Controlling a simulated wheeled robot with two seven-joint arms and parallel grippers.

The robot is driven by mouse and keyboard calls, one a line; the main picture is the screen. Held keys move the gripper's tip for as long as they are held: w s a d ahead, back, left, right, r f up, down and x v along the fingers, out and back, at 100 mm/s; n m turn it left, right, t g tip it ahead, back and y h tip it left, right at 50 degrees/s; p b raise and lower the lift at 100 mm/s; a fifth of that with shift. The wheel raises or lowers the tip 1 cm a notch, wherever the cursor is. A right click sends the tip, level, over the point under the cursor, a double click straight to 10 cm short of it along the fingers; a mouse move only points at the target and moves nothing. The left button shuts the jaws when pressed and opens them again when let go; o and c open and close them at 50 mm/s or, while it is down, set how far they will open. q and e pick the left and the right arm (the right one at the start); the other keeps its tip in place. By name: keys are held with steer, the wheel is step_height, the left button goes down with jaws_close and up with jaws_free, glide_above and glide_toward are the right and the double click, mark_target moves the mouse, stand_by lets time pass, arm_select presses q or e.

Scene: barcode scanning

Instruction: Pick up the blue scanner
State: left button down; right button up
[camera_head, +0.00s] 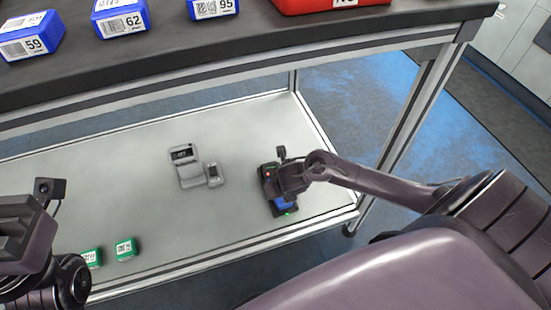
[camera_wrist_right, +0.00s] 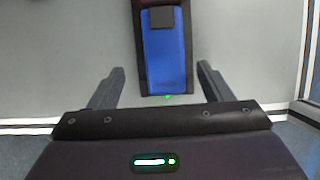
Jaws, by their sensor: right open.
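The blue scanner (camera_head: 285,204) lies on the grey lower shelf near its right end, partly hidden by my right gripper (camera_head: 280,185) in the head view. In the right wrist view the scanner (camera_wrist_right: 164,60) has a blue face, a dark frame and a dark block at its top. My right gripper (camera_wrist_right: 160,72) is open, with one finger on each side of the scanner's near end and visible gaps to both. My left gripper (camera_head: 60,282) is at the lower left of the head view; its fingers are not clear.
A grey device (camera_head: 185,166) with a small handset stands mid-shelf. Green boxes (camera_head: 125,248) sit at the front left. The dark upper table (camera_head: 230,50) carries blue numbered boxes (camera_head: 122,18) and a red bin (camera_head: 320,5). A table leg (camera_head: 415,115) rises at right.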

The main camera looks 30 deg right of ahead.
steer(key=x, duration=0.1)
steer(key=b+x, duration=0.1)
steer(key=x, duration=0.1)
steer(key=b+x, duration=0.1)
steer(key=x, duration=0.1)
steer(key=shift+d, duration=0.3)
steer(key=shift+r, duration=0.1)
steer(key=c, duration=1.2)
